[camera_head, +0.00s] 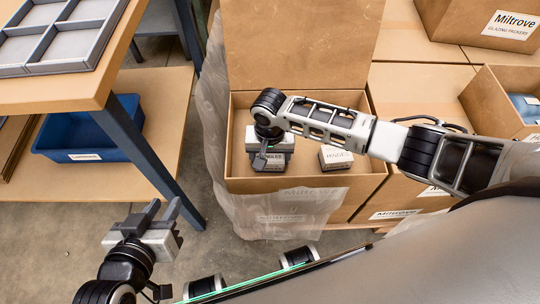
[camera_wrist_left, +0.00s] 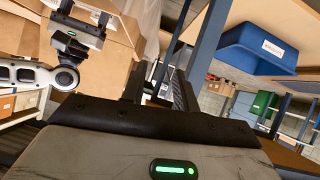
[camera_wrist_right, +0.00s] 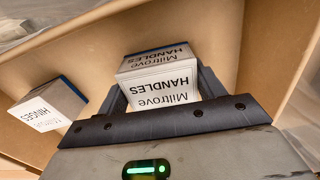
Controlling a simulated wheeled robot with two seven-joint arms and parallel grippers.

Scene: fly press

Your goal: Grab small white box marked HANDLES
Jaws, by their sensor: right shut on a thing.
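The small white box marked HANDLES (camera_wrist_right: 158,78) sits between the two fingers of my right gripper (camera_wrist_right: 165,92) in the right wrist view. The fingers are shut on its sides. In the head view my right gripper (camera_head: 266,145) reaches down into an open cardboard carton (camera_head: 300,187), and the HANDLES box (camera_head: 270,162) shows beneath it. I cannot tell whether the box touches the carton floor. My left gripper (camera_head: 162,212) is open and empty, out over the floor left of the carton; its fingers also show in the left wrist view (camera_wrist_left: 158,88).
A white HINGES box (camera_head: 336,157) stands in the carton, right of the HANDLES box. Clear plastic hangs over the carton's left and front sides. More cartons stand at the right. A wooden bench (camera_head: 110,75) with a grey divided tray and a blue bin (camera_head: 85,137) is at the left.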

